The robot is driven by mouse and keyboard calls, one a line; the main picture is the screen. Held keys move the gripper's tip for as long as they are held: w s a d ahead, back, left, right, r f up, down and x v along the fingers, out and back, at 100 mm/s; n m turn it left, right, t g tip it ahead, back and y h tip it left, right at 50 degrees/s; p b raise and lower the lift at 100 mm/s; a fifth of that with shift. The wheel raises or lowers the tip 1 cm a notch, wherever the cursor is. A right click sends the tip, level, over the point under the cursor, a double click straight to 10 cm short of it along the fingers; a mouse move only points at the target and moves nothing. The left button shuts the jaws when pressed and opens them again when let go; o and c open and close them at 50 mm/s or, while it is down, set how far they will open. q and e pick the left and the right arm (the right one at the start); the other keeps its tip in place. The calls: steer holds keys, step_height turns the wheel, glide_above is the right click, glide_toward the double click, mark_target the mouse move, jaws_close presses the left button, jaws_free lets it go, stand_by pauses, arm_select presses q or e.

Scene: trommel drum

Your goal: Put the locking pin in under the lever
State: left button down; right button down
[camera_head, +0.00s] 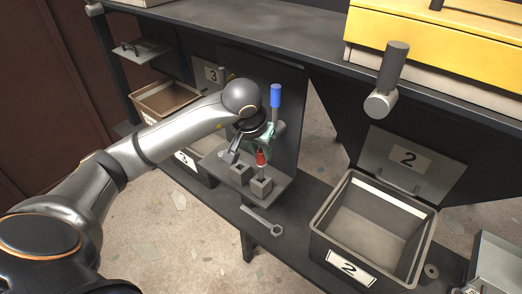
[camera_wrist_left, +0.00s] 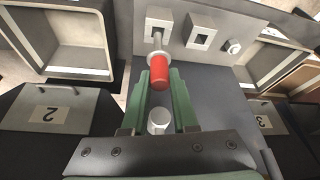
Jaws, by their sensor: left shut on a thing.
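The locking pin, with a red grip (camera_head: 261,158) and a thin metal shaft, is in my left gripper (camera_head: 262,148), which is shut on it. In the left wrist view the red grip (camera_wrist_left: 160,72) sits between the green fingertips. Its shaft points at the left of two small holed blocks (camera_wrist_left: 159,22); I cannot tell whether the tip is in the hole. In the head view the blocks (camera_head: 261,188) stand on a small grey shelf, below the pin. A lever with a blue handle (camera_head: 275,95) stands upright just behind my gripper; its lower part is hidden. My right gripper is not in view.
A wrench (camera_head: 262,220) lies on the lower ledge in front of the shelf. A grey bin marked 2 (camera_head: 345,262) stands to the right, and a brown bin (camera_head: 160,101) to the left. A grey cylindrical handle (camera_head: 393,65) juts out at the upper right. A bench top edge runs above.

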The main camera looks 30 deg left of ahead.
mark_target(261, 163)
arm_select(q)
steer(key=shift+f, duration=0.1)
stand_by(0.4)
steer(key=shift+f, duration=0.15)
steer(key=shift+f+b, duration=0.65)
steer(key=shift+b, duration=0.15)
steer(key=shift+f, duration=0.2)
steer(key=shift+f, duration=0.1)
steer(key=shift+f+b, duration=0.85)
steer(key=shift+b, duration=0.15)
